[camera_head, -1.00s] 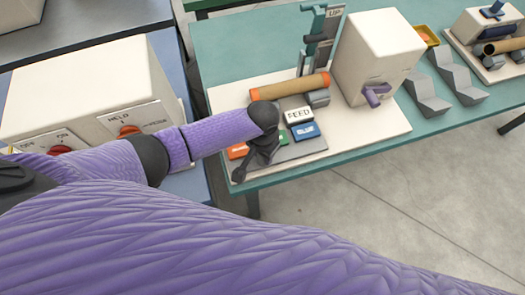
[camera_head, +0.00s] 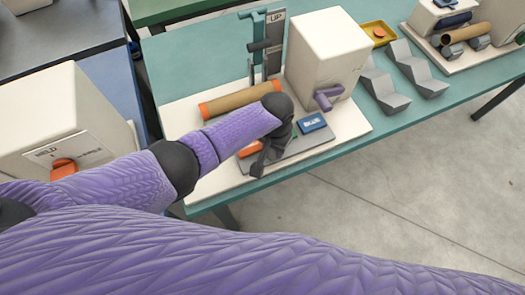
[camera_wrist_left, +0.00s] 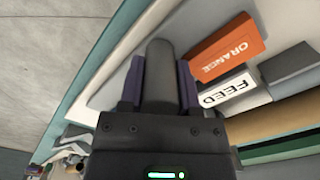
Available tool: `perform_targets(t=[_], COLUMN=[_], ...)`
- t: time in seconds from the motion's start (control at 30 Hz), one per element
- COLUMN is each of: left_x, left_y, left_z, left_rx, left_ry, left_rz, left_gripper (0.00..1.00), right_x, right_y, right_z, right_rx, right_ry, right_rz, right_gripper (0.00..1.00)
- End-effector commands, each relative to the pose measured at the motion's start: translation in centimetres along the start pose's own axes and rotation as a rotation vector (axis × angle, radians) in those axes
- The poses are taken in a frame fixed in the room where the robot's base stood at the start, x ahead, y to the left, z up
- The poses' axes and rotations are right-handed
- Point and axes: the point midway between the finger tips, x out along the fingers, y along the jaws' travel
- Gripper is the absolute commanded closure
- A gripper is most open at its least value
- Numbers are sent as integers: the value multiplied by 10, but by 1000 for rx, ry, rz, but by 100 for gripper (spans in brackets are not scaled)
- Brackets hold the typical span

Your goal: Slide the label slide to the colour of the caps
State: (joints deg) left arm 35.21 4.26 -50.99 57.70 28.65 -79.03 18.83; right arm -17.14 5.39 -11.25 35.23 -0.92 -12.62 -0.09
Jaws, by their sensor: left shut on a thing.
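The brown tube (camera_head: 240,98) with orange caps (camera_head: 205,110) lies on the spiral winder, behind my left arm. In front are an orange label (camera_head: 250,149) and a blue label (camera_head: 312,122); a sliver of green shows between them, mostly hidden. My left gripper (camera_head: 265,158) is by the orange label at the front of the grey plate. In the left wrist view my left gripper (camera_wrist_left: 160,85) is shut on a rounded grey handle (camera_wrist_left: 160,62), which looks like the label slide's. The ORANGE label (camera_wrist_left: 228,48) and white FEED key (camera_wrist_left: 226,92) are beside it. My right gripper is out of view.
A white machine box (camera_head: 325,60) with a purple lever (camera_head: 327,96) stands right of the tube. An UP post (camera_head: 270,45) stands behind. Grey V-shaped rests (camera_head: 385,85) and a yellow tray (camera_head: 378,33) are farther right on the teal table.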

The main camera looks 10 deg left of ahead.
Motion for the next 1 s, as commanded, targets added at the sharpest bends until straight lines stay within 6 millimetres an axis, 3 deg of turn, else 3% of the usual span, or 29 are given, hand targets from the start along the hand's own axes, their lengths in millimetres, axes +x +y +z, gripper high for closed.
perform_targets(t=[0.2, 0.67, 0.7, 0.87, 1.0], left_x=[4, 0, 0, 0, 0], left_y=[13, 17, 17, 17, 16], left_z=[-17, -24, -24, -23, -23], left_rx=[1, 1, 1, 1, 1], left_ry=[-1, 3, 4, 2, 1], left_rz=[0, 1, 1, 0, 0], left_gripper=[100, 100, 54, 23, 23], right_x=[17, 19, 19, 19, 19], right_y=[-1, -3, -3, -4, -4], right_z=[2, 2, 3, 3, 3], right_rx=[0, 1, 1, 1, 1], right_ry=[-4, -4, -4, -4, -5], right_rz=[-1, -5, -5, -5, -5], right_gripper=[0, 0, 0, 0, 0])
